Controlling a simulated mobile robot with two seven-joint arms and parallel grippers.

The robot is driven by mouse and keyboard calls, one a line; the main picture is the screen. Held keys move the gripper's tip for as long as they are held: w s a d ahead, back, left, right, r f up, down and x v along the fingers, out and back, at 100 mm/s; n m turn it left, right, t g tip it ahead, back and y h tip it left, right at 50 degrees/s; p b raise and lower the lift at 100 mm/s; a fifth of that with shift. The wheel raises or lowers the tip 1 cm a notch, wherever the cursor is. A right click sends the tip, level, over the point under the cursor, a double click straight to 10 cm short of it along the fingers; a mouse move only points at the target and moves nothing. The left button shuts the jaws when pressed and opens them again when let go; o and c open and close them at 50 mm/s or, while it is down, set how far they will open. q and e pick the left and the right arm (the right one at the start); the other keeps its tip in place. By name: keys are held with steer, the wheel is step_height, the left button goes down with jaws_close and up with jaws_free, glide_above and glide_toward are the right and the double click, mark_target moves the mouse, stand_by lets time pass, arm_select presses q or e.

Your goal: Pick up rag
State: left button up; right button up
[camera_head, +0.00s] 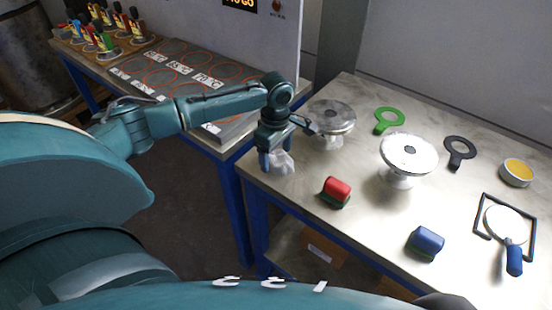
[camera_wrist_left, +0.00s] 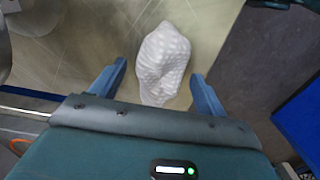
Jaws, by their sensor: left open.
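The rag (camera_head: 281,162) is a crumpled whitish cloth on the left end of the metal table, close to its edge. In the left wrist view the rag (camera_wrist_left: 163,66) has a dotted texture and lies between and just beyond my two blue fingers. My left gripper (camera_head: 275,162) is over the rag, pointing down, with its jaws apart. In the left wrist view the left gripper (camera_wrist_left: 160,88) shows a gap on both sides of the rag. Whether the fingertips touch the table cannot be told. My right gripper is not in view.
Two flanged vessels (camera_head: 408,156) (camera_head: 331,118) stand on the table. A second bench stands at left.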

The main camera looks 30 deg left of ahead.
mark_target(276, 156)
arm_select(q)
steer(key=c, duration=1.1)
steer(key=shift+o, duration=0.2)
step_height(276, 156, up, 10)
